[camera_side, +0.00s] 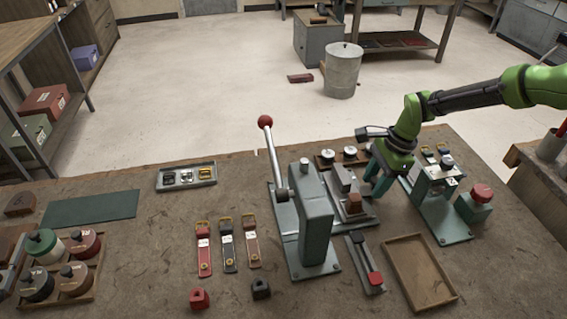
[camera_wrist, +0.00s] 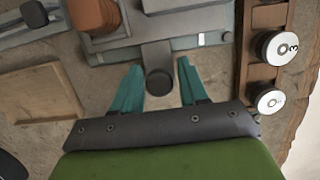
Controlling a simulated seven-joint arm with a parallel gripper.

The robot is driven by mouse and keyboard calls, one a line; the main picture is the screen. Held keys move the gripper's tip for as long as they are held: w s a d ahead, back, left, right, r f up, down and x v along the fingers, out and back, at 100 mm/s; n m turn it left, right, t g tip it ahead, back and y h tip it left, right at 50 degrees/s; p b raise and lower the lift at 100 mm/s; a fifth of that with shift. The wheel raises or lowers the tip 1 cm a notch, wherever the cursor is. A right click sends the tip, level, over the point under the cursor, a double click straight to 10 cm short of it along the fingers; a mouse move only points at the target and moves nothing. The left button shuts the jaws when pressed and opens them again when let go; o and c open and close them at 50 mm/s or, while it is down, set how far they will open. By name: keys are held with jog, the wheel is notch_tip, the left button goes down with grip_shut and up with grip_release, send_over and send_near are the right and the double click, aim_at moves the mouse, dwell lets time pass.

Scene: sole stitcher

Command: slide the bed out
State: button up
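The stitcher (camera_side: 316,215) is a green machine with a red-ball lever, standing on the bench. Its bed (camera_side: 365,212) is a flat grey slide at the right of the column, with a brown block on it. In the wrist view the bed (camera_wrist: 130,45) has a short tab ending in a dark round knob (camera_wrist: 160,83). My gripper (camera_side: 376,190) is at the bed's right end. In the wrist view my gripper (camera_wrist: 158,85) is open, with the knob between its two teal fingers and a gap visible on each side. The knob is hidden in the side view.
A second green machine with a red button (camera_side: 482,193) stands close to the right of my gripper. A rack with white-topped round pieces (camera_wrist: 272,100) is close by on the other side.

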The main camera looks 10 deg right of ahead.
jog(key=shift+o, duration=0.4)
jog(key=shift+a+v, duration=0.25)
jog(key=shift+v, duration=0.8)
jog(key=shift+a+v, duration=0.25)
jog(key=shift+v, duration=0.75)
jog(key=shift+a+v, duration=0.25)
jog(key=shift+v, duration=0.8)
jog(key=shift+r, duration=0.2)
jog(key=a, duration=1.2)
